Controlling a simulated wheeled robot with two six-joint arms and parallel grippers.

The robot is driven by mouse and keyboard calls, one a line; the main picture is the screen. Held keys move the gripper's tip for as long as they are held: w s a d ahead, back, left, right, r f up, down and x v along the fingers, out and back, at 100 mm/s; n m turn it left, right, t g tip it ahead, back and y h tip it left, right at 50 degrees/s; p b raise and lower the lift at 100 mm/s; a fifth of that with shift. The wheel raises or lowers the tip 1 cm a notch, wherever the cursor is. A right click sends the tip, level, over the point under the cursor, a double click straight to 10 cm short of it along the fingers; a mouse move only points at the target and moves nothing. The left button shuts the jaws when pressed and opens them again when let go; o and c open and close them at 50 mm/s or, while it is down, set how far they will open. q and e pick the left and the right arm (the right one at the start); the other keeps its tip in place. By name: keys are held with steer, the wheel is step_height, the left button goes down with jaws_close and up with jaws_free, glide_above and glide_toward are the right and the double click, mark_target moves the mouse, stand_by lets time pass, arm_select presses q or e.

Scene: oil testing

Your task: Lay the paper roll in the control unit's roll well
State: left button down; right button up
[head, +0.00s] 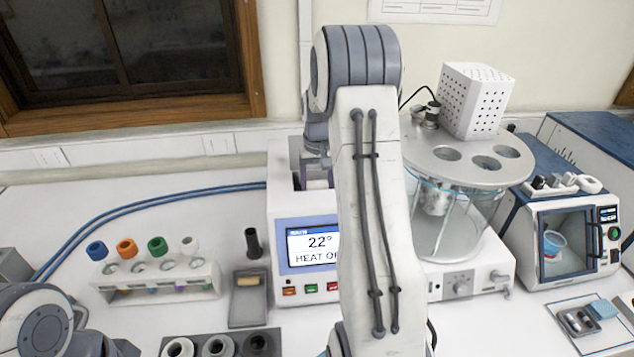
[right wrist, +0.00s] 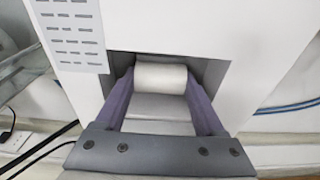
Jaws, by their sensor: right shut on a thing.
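The control unit (head: 278,216) stands at the middle of the bench, its lit screen reading 22°. My right arm hides its right part. The unit's white casing (right wrist: 218,22) surrounds the rectangular roll well (right wrist: 207,70) in the right wrist view. The white paper roll (right wrist: 160,76) lies crosswise between the purple fingers of my right gripper (right wrist: 160,88), which is shut on it. The roll and fingertips are at the well opening; whether the roll touches the well's floor is hidden. In the head view the gripper (head: 318,182) is mostly hidden. My left gripper is out of view.
A glass bath with a round metal lid (head: 467,160) stands close right of the unit. A rack (head: 160,280) with coloured caps behind it and a grey tray (head: 248,312) are to the left. A small blue-topped chamber (head: 562,250) is at the right.

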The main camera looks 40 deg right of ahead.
mark_target(318, 187)
steer(key=o, duration=1.1)
steer(key=shift+c, duration=0.2)
step_height(318, 187, up, 11)
steer(key=s+p, duration=0.1)
steer(key=p, duration=0.7)
steer(key=shift+a, duration=0.35)
